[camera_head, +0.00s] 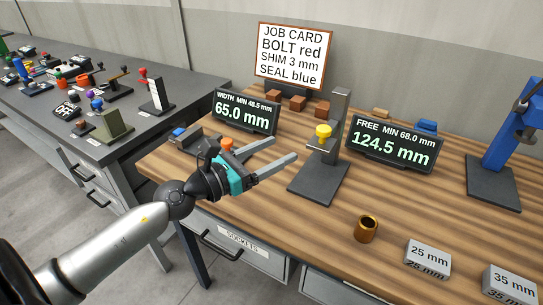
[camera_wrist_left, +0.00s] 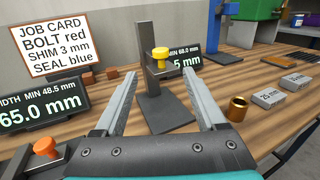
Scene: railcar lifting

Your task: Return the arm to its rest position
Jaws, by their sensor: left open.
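My left gripper (camera_head: 288,157) reaches over the wooden bench from the left, its two grey fingers spread apart with nothing between them. It also shows open in the left wrist view (camera_wrist_left: 166,95). Its fingertips point toward a dark gauge stand (camera_head: 318,178) with a yellow knob (camera_head: 323,131), apart from it in the head view. My right gripper is not in either view.
Two displays read 65.0 mm (camera_head: 245,111) and 124.5 mm (camera_head: 394,144). A job card (camera_head: 291,56) stands behind. A brass bushing (camera_head: 366,228), grey blocks (camera_head: 428,258) and a blue press (camera_head: 507,140) are to the right. A grey bench (camera_head: 60,110) with several fixtures stands left.

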